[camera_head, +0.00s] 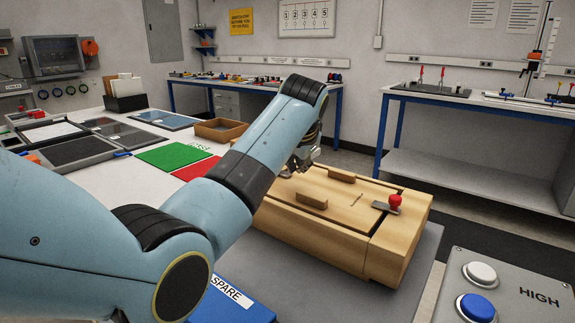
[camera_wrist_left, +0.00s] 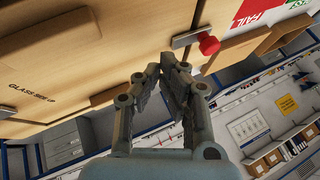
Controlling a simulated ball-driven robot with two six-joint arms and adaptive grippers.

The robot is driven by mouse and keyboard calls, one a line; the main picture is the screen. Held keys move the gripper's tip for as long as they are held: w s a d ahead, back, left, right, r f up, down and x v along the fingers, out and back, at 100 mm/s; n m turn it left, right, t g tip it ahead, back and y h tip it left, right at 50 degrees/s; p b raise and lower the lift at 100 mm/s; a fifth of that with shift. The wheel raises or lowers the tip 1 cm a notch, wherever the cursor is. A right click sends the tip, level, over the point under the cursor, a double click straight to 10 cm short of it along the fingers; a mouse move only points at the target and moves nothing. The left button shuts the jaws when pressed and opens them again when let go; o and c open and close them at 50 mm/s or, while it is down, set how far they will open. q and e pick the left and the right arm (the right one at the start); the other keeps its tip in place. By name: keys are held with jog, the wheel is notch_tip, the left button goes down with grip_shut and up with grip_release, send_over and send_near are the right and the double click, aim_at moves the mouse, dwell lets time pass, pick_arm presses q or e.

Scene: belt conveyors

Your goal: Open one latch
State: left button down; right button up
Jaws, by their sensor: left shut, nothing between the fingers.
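A wooden box (camera_head: 315,242) with a wooden lid (camera_head: 340,203) sits on a grey surface. At its right end a latch with a flat metal plate and a red knob (camera_head: 395,202) lies across the lid edge. My left gripper (camera_head: 303,163) is over the box's far left end, partly hidden by my arm. In the left wrist view its fingertips (camera_wrist_left: 174,64) are together and empty, just beside a latch with a metal plate (camera_wrist_left: 187,38) and a red knob (camera_wrist_left: 209,45). Contact with that latch cannot be told. My right gripper is not in view.
Green (camera_head: 174,155) and red (camera_head: 196,168) mats lie left of the box. A blue SPARE panel (camera_head: 235,298) is in front. A grey button box (camera_head: 520,290) with white and blue buttons stands at the lower right. Workbenches line the back walls.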

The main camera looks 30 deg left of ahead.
aim_at(287, 175)
pick_arm(q)
jog(key=shift+x, duration=1.1)
jog(key=shift+w+a+r, duration=0.1)
jog(key=shift+w+a, duration=0.1)
jog(key=shift+a, duration=0.4)
jog(key=shift+w+a+r, duration=0.15)
jog(key=shift+w+a, duration=0.05)
jog(key=shift+a, duration=0.45)
jog(key=shift+w+a, duration=0.15)
jog(key=shift+a, duration=0.2)
jog(key=shift+w+a, duration=0.1)
jog(key=shift+a, duration=0.1)
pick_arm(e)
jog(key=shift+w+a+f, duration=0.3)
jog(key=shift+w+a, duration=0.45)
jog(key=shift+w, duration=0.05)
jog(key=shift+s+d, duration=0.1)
pick_arm(q)
jog(key=shift+a, duration=0.1)
